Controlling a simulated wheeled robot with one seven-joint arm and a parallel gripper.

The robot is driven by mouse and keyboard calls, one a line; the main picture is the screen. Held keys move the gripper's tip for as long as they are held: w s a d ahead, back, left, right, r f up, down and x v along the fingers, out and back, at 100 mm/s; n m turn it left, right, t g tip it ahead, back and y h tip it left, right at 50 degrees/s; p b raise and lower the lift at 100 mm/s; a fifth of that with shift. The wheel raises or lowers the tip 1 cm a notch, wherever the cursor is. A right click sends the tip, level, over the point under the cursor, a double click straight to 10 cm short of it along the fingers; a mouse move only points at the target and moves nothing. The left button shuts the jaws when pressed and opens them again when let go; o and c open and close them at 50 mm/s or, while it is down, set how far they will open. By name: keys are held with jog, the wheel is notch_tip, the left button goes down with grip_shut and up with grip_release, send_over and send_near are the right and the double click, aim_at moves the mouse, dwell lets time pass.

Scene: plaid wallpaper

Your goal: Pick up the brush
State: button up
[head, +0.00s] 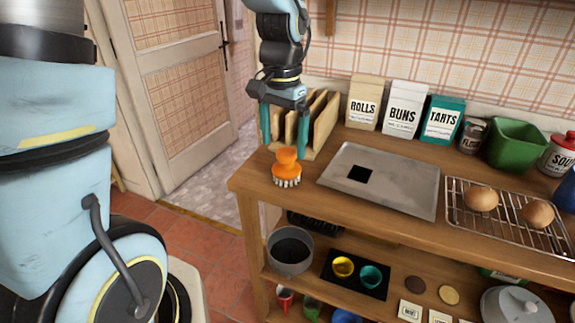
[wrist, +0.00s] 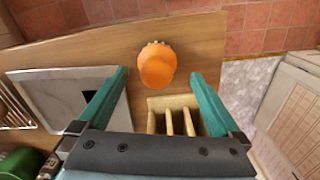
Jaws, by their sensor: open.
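The brush (head: 287,168) has an orange knob-like handle and pale bristles. It stands upright, bristles down, near the left end of the wooden counter. In the wrist view the brush (wrist: 157,66) shows from above, beyond my fingertips and roughly centred between them. My gripper (head: 284,143) is open and empty, with teal fingers pointing down above the counter, behind the brush in the head view. In the wrist view my gripper (wrist: 160,78) has its two fingers wide apart, not touching the brush.
A wooden rack (head: 325,122) with upright slats stands right behind the brush, close to my fingers. A metal tray (head: 400,185) lies to the right, then a wire rack (head: 458,208) with two buns. Boxes, including a ROLLS box (head: 364,101), line the wall. The counter's left edge is near the brush.

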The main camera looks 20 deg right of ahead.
aim_at(287, 164)
jog(key=shift+d+f+p, duration=0.2)
jog(key=shift+f+p, duration=0.2)
jog(key=shift+f, duration=1.3)
jog(key=shift+d+f+p, duration=0.2)
jog(key=shift+f+p, duration=0.15)
jog(key=shift+f, duration=1.3)
jog(key=shift+c, duration=0.2)
jog(key=c, duration=1.4)
notch_tip(287, 164, up, 10)
jog(key=shift+r+b, duration=0.1)
jog(key=shift+b, duration=0.65)
jog(key=shift+c, duration=0.2)
